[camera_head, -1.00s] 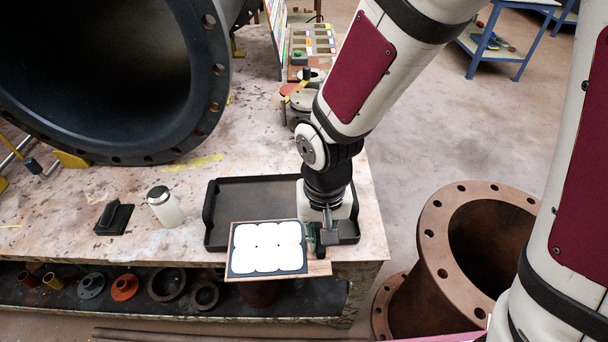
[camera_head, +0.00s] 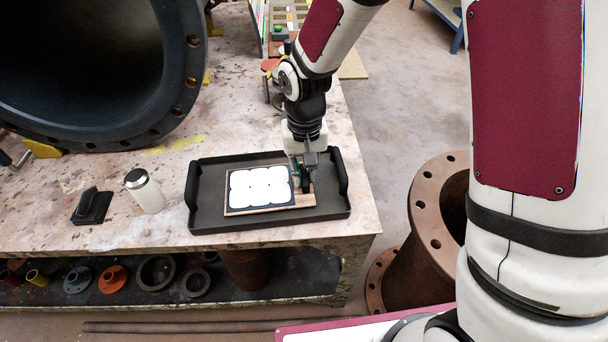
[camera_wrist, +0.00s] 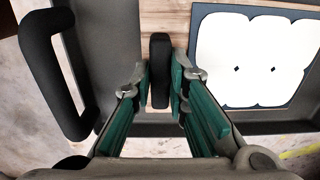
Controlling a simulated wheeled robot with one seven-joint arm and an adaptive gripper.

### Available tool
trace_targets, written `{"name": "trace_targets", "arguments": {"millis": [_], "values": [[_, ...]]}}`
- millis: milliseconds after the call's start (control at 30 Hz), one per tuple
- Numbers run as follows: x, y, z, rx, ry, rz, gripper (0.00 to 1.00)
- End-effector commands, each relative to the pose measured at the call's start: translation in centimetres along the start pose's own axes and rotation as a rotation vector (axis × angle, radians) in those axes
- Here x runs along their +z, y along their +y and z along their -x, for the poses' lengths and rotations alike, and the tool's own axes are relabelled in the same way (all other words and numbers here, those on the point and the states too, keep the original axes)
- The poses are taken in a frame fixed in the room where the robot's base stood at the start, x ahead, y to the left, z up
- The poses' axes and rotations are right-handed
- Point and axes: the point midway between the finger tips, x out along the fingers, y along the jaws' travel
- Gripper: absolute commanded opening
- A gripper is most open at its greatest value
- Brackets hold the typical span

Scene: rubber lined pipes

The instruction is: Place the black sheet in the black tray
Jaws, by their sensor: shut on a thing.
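The black sheet (camera_head: 260,187) carries a white lobed shape and lies flat on a wooden board (camera_head: 304,200). My gripper (camera_head: 303,176) points down at the board's right end. In the wrist view its fingers (camera_wrist: 162,88) are shut on a black upright handle (camera_wrist: 160,62) on the board, and the sheet (camera_wrist: 250,60) lies to the right. The black tray (camera_head: 210,205) is on the table, and the board shows within its rim in the head view. I cannot tell whether the board touches the tray floor. A raised tray handle (camera_wrist: 48,75) stands left of my fingers.
A white bottle with a dark lid (camera_head: 145,191) and a small black object (camera_head: 92,206) stand left of the tray. A large black flanged pipe (camera_head: 90,70) fills the upper left. A rusty flanged pipe (camera_head: 425,215) stands right of the table.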

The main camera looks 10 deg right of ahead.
Motion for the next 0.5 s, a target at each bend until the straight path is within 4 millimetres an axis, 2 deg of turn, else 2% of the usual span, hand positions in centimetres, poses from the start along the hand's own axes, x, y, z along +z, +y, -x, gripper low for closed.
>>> {"name": "trace_targets", "arguments": {"millis": [67, 333, 367, 400, 433, 500], "values": [[-0.09, -0.04, -0.56, -0.001, 0.003, 0.0, 0.0], [-0.07, -0.04, -0.53, -0.001, 0.004, 0.0, 0.0], [-0.03, -0.02, -0.61, -0.001, 0.002, 0.0, 0.17], [-0.03, -0.02, -0.57, -0.001, 0.002, 0.0, 0.26], [-0.03, -0.02, -0.57, -0.001, 0.002, 0.0, 0.33], [-0.02, -0.02, -0.56, -0.001, 0.002, 0.0, 0.35]]}}
